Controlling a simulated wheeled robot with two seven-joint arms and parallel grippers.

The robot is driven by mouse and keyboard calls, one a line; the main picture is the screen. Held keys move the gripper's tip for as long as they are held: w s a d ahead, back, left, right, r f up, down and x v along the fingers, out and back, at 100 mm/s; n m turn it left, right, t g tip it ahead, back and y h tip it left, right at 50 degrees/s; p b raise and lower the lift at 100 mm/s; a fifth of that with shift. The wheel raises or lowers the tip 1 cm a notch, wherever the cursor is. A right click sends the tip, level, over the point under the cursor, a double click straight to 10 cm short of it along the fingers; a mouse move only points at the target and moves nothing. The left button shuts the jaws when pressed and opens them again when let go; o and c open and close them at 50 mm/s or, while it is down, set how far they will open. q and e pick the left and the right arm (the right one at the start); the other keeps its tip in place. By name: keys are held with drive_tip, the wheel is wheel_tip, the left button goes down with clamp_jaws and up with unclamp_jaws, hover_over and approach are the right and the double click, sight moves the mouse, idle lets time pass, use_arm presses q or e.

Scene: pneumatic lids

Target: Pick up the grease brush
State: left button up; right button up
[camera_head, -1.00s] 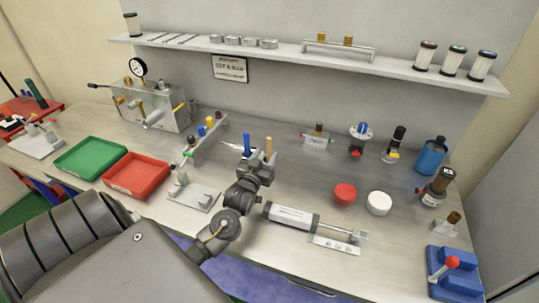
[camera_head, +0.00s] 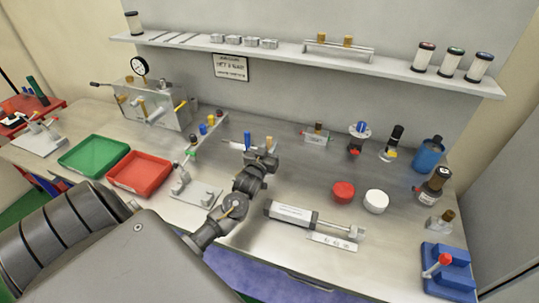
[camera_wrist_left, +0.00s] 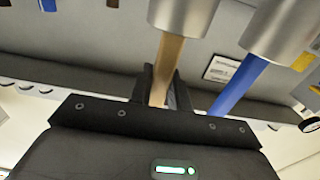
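Two slim upright handles stand side by side near the back middle of the bench, one blue (camera_head: 247,140) and one tan (camera_head: 268,143). I cannot tell from looks alone which is the grease brush. My left gripper (camera_head: 261,156) is at the tan handle. In the left wrist view, the dark fingers (camera_wrist_left: 166,88) sit close on both sides of the tan handle (camera_wrist_left: 168,65), apparently shut on it. The blue handle (camera_wrist_left: 236,88) is beside them, outside the fingers. Each handle meets a grey metal cylinder. My right gripper is not in view.
Green (camera_head: 94,157) and red (camera_head: 140,174) trays lie to the left. A silver cylinder (camera_head: 291,215), a red lid (camera_head: 343,191) and a white lid (camera_head: 376,201) lie to the right. A shelf (camera_head: 290,57) runs along the wall above.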

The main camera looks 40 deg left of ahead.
use_arm(q)
clamp_jaws()
drive_tip(key=shift+r, duration=0.15)
